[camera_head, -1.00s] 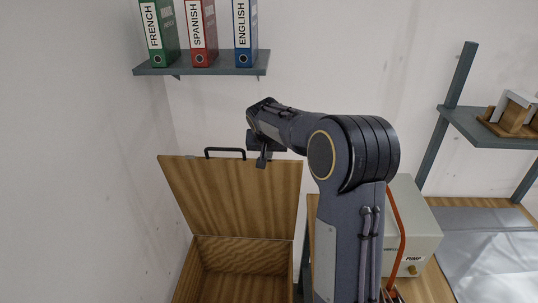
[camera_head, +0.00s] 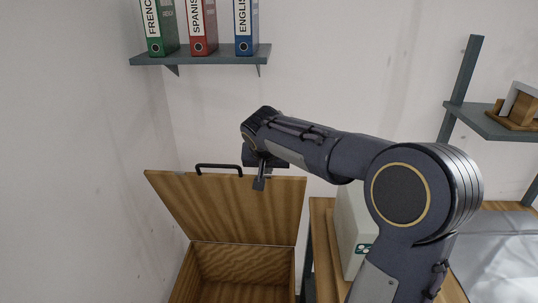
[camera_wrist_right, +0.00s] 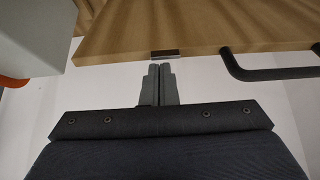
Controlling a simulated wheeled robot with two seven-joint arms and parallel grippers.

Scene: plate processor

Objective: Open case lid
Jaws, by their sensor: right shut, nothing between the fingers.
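The wooden case (camera_head: 240,292) stands at the lower left with its lid (camera_head: 232,212) raised, leaning back past upright toward the wall. A black handle (camera_head: 219,167) is on the lid's top edge; it also shows in the right wrist view (camera_wrist_right: 265,73). My right gripper (camera_head: 259,183) is at the lid's upper edge, right of the handle. In the right wrist view the gripper (camera_wrist_right: 160,68) is shut and empty, its tips close to a small metal plate (camera_wrist_right: 165,54) on the lid's edge. I cannot tell whether they touch. My left gripper is not in view.
A shelf with green, red and blue binders (camera_head: 203,28) hangs above the case. A pale pump box (camera_head: 351,226) stands on the wooden table (camera_head: 320,239) to the right, partly behind my right arm. Another shelf (camera_head: 490,122) is at the far right.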

